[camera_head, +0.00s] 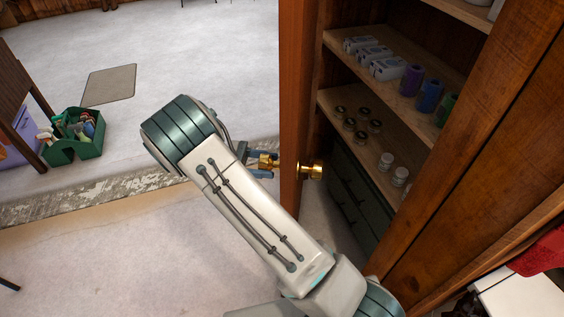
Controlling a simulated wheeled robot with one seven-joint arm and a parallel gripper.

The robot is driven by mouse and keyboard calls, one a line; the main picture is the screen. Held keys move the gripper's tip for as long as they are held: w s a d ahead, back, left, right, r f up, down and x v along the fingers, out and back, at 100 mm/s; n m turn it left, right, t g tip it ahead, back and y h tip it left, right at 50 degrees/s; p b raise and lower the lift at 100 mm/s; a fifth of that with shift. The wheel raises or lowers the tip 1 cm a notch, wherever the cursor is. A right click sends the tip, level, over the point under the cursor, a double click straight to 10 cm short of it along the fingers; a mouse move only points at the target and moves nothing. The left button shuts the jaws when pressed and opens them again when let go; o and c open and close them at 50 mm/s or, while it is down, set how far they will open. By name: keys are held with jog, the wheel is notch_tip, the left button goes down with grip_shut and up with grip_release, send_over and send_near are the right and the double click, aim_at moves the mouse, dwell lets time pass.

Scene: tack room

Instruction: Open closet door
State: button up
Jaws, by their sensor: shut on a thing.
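The closet door (297,120) is brown wood and stands open, seen nearly edge-on in the middle of the head view. A brass knob (312,171) sticks out on its closet side, and another brass knob (266,161) shows on its left side. My gripper (263,163) is at the left knob and shut on it; my arm hides part of the gripper. Behind the door, the closet (335,95) shows wooden shelves inside.
The closet shelves hold white packs (375,57), coloured rolls (429,95) and several small jars (362,123). A dark drawer unit (350,190) is below. A green caddy (76,140) with bottles sits on the floor at left. Floor left of the door is mostly clear.

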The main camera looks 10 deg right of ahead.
jog(key=shift+w+a+m+g, duration=0.2)
jog(key=shift+w+a, duration=0.15)
jog(key=shift+a, duration=0.3)
jog(key=shift+w+a+m+g, duration=0.1)
jog(key=shift+w+a+g, duration=0.15)
jog(key=shift+a, duration=0.35)
jog(key=o, duration=1.4)
jog(key=shift+c, duration=0.2)
